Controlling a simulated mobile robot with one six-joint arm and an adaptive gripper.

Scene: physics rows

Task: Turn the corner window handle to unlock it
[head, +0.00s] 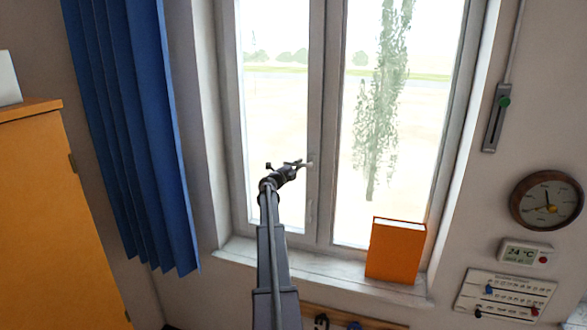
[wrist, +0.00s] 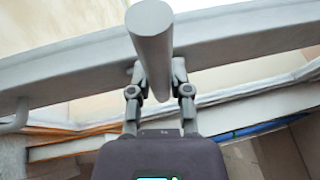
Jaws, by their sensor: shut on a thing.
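The window handle (wrist: 150,40) is a grey rounded bar in the wrist view, standing out from the grey window frame (wrist: 80,72). My gripper (wrist: 158,80) is shut on it, with one finger on each side of the bar. In the head view my gripper (head: 298,165) is at the upright middle frame of the closed two-pane window (head: 328,120). There the handle is small and mostly hidden by the fingers, so its exact angle is hard to tell.
An orange box or book (head: 392,250) stands on the sill (head: 330,275) to the right. A blue curtain (head: 130,130) hangs left, beside an orange cabinet (head: 50,210).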

